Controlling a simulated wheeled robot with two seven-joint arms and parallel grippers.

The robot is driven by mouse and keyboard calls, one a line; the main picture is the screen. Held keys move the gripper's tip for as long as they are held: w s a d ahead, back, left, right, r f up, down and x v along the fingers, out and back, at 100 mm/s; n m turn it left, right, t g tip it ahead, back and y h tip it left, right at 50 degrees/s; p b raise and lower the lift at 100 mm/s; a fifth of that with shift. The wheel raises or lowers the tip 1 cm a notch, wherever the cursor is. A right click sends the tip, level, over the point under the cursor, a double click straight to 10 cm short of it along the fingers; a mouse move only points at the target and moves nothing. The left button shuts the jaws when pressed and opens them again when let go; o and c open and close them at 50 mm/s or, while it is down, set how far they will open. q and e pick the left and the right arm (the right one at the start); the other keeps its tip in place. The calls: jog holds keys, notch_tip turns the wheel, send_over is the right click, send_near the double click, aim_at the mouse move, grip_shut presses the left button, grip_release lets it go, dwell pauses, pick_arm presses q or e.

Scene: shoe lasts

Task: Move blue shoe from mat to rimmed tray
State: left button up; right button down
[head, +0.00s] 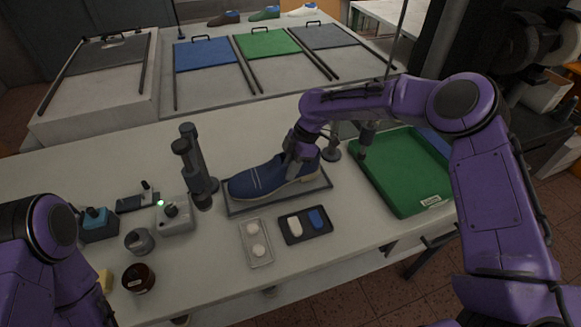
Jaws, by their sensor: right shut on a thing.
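The blue shoe (258,180) lies on the dark mat (236,209) in the middle of the table, its toe to the left. My right gripper (300,160) reaches down over the shoe's heel end and is shut on the shoe at its opening. The fingertips are partly hidden by the shoe. I cannot tell any gap between shoe and mat. The green rimmed tray (405,175) stands to the right, with a small label on its near rim. Part of it is hidden behind my right arm. My left arm shows at the lower left, but its gripper is out of view.
A dark post stand (197,170) rises just left of the mat. A small tray with white discs (256,242) and a black tray with two pads (305,225) lie in front. Jars and small devices fill the left. A thin post stands between mat and green tray.

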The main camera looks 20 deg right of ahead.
jog(key=shift+f+b, duration=0.4)
jog(key=shift+f, duration=0.35)
jog(key=c, duration=1)
grip_release()
jog(key=shift+s+f, duration=0.1)
jog(key=b+v, duration=0.2)
jog(key=v, duration=0.4)
jog(key=shift+d, duration=0.15)
jog(key=shift+d+r, duration=0.2)
jog(key=shift+r, duration=0.55)
jog(key=shift+r, duration=0.1)
